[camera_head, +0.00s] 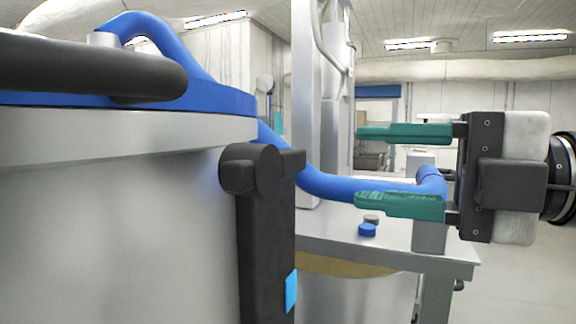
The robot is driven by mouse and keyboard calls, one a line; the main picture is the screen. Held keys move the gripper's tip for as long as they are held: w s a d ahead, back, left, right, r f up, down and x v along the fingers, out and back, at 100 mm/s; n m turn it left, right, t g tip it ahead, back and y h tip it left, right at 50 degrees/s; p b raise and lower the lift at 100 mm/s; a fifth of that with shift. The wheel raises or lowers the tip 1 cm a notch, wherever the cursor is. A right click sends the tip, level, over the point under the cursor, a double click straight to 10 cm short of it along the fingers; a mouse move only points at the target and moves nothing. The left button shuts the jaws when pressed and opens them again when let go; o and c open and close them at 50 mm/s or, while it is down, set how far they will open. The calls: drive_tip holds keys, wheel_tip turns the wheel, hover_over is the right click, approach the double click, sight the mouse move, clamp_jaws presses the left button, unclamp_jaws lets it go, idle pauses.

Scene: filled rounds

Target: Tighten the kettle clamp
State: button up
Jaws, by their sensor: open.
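The large grey kettle (110,220) fills the left side, with a blue rim (215,97) along its top. A black upright piece with a rounded knuckle at its top, which looks like the kettle clamp (265,225), stands against the kettle's right side. It carries a small light-blue tab (290,291) low on its right edge. Whether the clamp is tight cannot be told. My gripper (361,167) is to the right of the clamp, its two teal fingers pointing left and spread apart. Nothing is held between them, and they appear apart from the clamp.
A blue hose (335,187) runs from behind the kettle toward a grey block (429,237) on a grey table (345,222). A blue cap (367,230) and a grey cap (371,219) lie there. A thick black handle (85,68) crosses the upper left. Floor at right is clear.

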sight(296, 165)
drive_tip(key=p+x, duration=0.1)
drive_tip(key=x, duration=0.9)
drive_tip(key=shift+f, duration=0.1)
clamp_jaws()
idle(0.3)
